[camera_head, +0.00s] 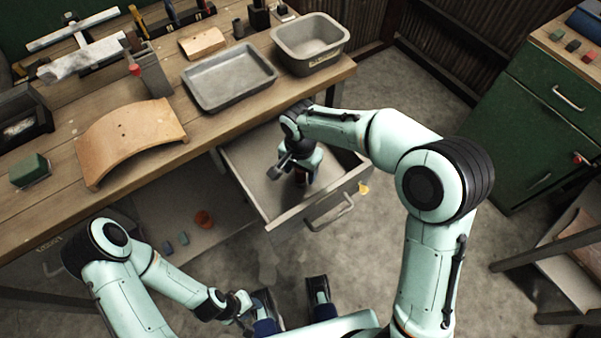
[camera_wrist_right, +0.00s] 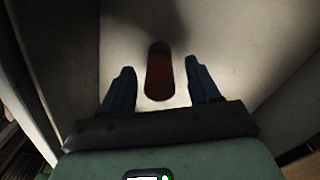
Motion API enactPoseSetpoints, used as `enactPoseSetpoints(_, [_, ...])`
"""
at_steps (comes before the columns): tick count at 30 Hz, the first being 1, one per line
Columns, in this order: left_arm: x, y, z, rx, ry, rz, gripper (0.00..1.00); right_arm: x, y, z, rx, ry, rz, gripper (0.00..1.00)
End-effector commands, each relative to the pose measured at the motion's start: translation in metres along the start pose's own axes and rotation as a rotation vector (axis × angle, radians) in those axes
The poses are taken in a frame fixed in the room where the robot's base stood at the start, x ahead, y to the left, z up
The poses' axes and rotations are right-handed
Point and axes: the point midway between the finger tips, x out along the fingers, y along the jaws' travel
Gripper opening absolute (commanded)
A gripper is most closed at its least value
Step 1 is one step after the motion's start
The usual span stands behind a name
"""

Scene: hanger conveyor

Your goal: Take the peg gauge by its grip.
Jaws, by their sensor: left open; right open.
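A dark red cylinder with a rounded, darker top, which looks like the peg gauge's grip (camera_wrist_right: 160,75), is in the open drawer (camera_head: 250,178). In the right wrist view it lies between the two open fingers of my right gripper (camera_wrist_right: 159,68), with a gap on each side. In the head view my right gripper (camera_head: 301,178) is down inside the drawer, and the hand hides most of the gauge. My left gripper (camera_head: 292,308) is open and empty, low at the bottom of the view, away from the drawer. The gauge's lower part cannot be made out.
Drawer walls stand close around my right gripper. The wooden bench (camera_head: 228,125) above holds a grey tray (camera_head: 230,78), a grey bin (camera_head: 310,42) and a curved wooden piece (camera_head: 130,138). A green cabinet (camera_head: 545,110) stands at right.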

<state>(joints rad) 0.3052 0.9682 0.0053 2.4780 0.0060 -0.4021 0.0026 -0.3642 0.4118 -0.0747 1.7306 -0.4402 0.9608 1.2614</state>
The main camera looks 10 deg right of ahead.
Motion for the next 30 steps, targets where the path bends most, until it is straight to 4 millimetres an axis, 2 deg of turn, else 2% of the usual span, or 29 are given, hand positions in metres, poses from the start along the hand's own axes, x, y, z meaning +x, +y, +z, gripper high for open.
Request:
enactPoseSetpoints(1, [0.0012, -0.0002, -0.0005, 0.0, 0.001, 0.0, 0.43, 0.008, 0.0009, -0.0004, 0.001, -0.001, 0.003, 0.61])
enactPoseSetpoints(4, [0.0017, -0.0002, -0.0011, 0.0, 0.003, 0.001, 0.43, 0.0153, 0.0007, -0.0004, 0.001, -0.001, 0.001, 0.61])
enactPoseSetpoints(11, [0.0015, 0.0, -0.001, 0.001, 0.003, 0.001, 0.43, 0.0165, 0.0006, -0.0005, 0.001, 0.0, 0.0, 0.61])
enactPoseSetpoints(12, [0.0015, 0.0, -0.001, 0.001, 0.003, 0.001, 0.43, 0.0164, 0.0005, -0.0006, 0.001, 0.0, 0.0, 0.55])
enactPoseSetpoints(14, [0.0015, 0.0, -0.001, 0.001, 0.003, 0.001, 0.43, 0.0163, 0.0005, -0.0006, 0.001, 0.0, 0.0, 0.35])
enactPoseSetpoints(15, [0.0015, 0.0, -0.0009, 0.001, 0.003, 0.001, 0.43, 0.0162, 0.0005, -0.0006, 0.001, 0.0, 0.0, 0.22])
enactPoseSetpoints(17, [0.0015, 0.0, -0.0009, 0.001, 0.003, 0.001, 0.43, 0.0162, 0.0005, -0.0006, 0.001, 0.0, 0.0, 0.04])
enactPoseSetpoints(26, [0.0015, -0.0001, -0.0008, 0.0, 0.002, 0.001, 0.43, 0.0152, 0.0003, -0.0007, 0.001, 0.001, -0.001, 0.04])
enactPoseSetpoints(30, [0.0006, 0.0001, -0.0003, 0.0, 0.001, 0.001, 0.43, 0.008, -0.0003, -0.0011, 0.001, 0.002, -0.003, 0.04])
